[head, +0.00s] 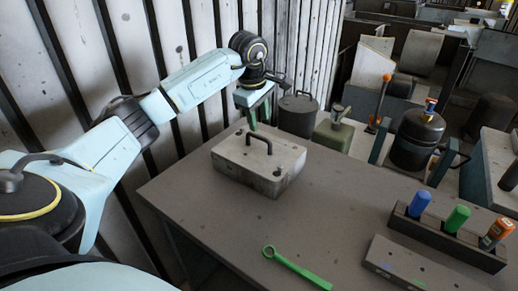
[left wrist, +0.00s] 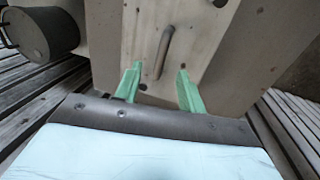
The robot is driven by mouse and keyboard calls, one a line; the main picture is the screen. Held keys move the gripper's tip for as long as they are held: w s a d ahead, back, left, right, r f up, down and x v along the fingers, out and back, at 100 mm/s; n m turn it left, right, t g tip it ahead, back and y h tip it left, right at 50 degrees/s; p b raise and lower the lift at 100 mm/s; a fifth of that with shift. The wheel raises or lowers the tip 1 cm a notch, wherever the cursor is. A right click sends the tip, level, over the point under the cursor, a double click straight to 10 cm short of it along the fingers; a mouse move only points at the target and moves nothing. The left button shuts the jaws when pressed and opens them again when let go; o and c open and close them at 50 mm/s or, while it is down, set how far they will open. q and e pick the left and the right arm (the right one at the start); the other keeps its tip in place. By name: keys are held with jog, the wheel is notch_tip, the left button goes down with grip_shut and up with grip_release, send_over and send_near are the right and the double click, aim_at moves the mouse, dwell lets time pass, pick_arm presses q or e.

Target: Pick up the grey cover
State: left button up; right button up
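The grey cover (head: 240,158) is a box-like piece with a dark bar handle (head: 260,140) on top. It sits near the far left edge of the table. In the left wrist view the cover (left wrist: 205,40) fills the upper middle, and its handle (left wrist: 163,52) lies just beyond the gap between my fingers. My left gripper (head: 260,115) is over the cover's far side, pointing down. In the left wrist view its two green fingers (left wrist: 158,86) are apart with nothing between them. I cannot tell whether a fingertip touches the cover. My right gripper is not in view.
A green wrench (head: 297,268) lies on the brown table (head: 200,205) near the front. A dark holder (head: 445,239) with blue, green and orange-handled tools stands at the right. Behind the table are a grey canister (head: 298,116) and a green box (head: 333,134). A corrugated wall stands at the left.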

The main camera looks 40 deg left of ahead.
aim_at(261, 137)
pick_arm(q)
jog(key=f, duration=0.3)
jog(key=w+f, duration=0.1)
jog(key=f, duration=0.1)
jog(key=shift+d+f, duration=0.15)
jog(key=shift+f, duration=0.15)
jog(key=shift+s, duration=0.1)
jog(key=shift+c, duration=0.2)
grip_shut()
